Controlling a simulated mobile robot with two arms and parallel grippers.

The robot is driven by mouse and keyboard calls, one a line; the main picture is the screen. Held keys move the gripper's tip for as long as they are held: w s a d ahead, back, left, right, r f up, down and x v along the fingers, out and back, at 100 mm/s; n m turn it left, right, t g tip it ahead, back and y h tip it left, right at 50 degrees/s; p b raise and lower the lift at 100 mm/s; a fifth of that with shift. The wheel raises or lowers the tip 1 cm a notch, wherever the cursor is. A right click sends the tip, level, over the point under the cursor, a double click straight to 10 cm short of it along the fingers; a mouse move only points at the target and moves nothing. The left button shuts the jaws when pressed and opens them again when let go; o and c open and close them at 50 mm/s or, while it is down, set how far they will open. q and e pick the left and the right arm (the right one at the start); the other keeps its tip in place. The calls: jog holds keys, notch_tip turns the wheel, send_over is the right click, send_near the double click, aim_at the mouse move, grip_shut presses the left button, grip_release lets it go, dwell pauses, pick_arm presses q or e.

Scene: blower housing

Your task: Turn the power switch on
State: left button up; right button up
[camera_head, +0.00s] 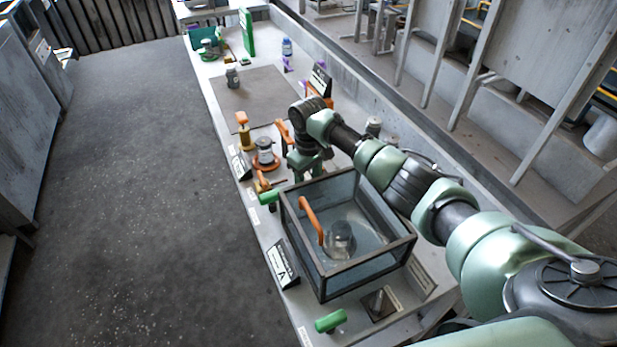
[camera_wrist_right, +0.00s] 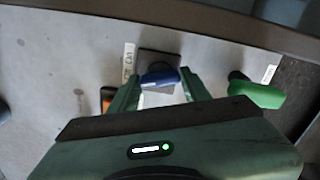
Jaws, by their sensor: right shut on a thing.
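The power switch shows in the right wrist view as a blue handle (camera_wrist_right: 160,77) over a dark square base (camera_wrist_right: 160,60), with a white marked label (camera_wrist_right: 128,57) beside it. My right gripper (camera_wrist_right: 158,87) has one green finger on each side of the blue handle and is shut on it. In the head view my right gripper (camera_head: 303,165) points down at the bench behind the glass-walled box. The switch is hidden there, and I cannot tell which position it is in. My left gripper is not in view.
The glass-walled box (camera_head: 325,285) with an orange handle (camera_head: 311,218) stands close in front of the right gripper. Green handles (camera_head: 268,198) (camera_head: 331,321) lie along the bench edge. A jar (camera_head: 265,151) stands left of the gripper. The grey mat (camera_head: 258,95) beyond is mostly clear.

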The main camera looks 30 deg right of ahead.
jog(key=m+p, duration=0.4)
jog(key=shift+r, duration=0.3)
jog(key=m+p, duration=0.1)
jog(key=m, duration=0.2)
jog(key=shift+w+p, duration=0.1)
jog(key=shift+p, duration=0.25)
jog(key=shift+f+m+p, duration=0.15)
jog(key=shift+m+p, duration=0.5)
jog(key=shift+m, duration=0.75)
jog(key=shift+d, duration=0.1)
jog(key=o, duration=1.1)
jog(key=shift+o, duration=1.3)
jog(key=shift+r, duration=3.85)
